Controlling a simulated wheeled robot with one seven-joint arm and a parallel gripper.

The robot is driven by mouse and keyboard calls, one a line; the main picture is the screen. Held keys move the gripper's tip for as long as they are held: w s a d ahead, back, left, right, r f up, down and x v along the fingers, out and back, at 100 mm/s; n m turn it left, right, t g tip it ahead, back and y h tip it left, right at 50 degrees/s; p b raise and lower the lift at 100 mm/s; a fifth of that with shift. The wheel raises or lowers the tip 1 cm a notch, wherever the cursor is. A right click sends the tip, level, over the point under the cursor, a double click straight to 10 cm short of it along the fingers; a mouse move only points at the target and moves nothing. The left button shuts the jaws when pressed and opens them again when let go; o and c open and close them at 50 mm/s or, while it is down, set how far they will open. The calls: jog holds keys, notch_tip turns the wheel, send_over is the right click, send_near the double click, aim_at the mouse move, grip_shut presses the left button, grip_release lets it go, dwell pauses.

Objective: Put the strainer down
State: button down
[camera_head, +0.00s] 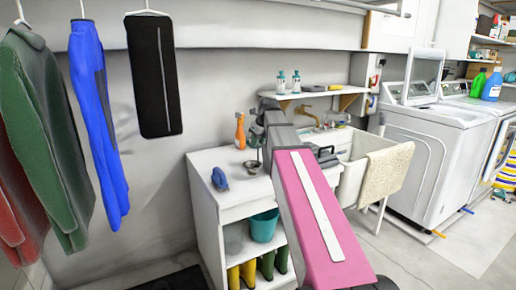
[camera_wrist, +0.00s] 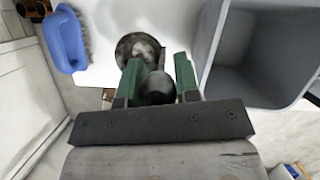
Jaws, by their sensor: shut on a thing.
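In the wrist view, my gripper (camera_wrist: 158,72) has its two green fingers on either side of a dark rounded piece, which looks like part of the strainer. The strainer's round, dull metal bowl (camera_wrist: 138,46) shows just beyond the fingertips, over the white counter. In the head view, the strainer (camera_head: 252,166) is a small dark round shape at the end of my arm, above or on the white counter (camera_head: 205,163). I cannot tell whether it touches the surface. My arm hides much of the gripper in the head view.
A blue brush (camera_head: 219,179) lies on the counter to the left and shows in the wrist view (camera_wrist: 66,40). An orange spray bottle (camera_head: 240,131) stands behind. A teal bucket (camera_head: 264,226) is on the shelf below.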

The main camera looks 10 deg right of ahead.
jog(key=shift+f, duration=1.65)
jog(key=c, duration=0.8)
grip_release()
jog(key=shift+c, duration=0.2)
jog(key=v, duration=1.2)
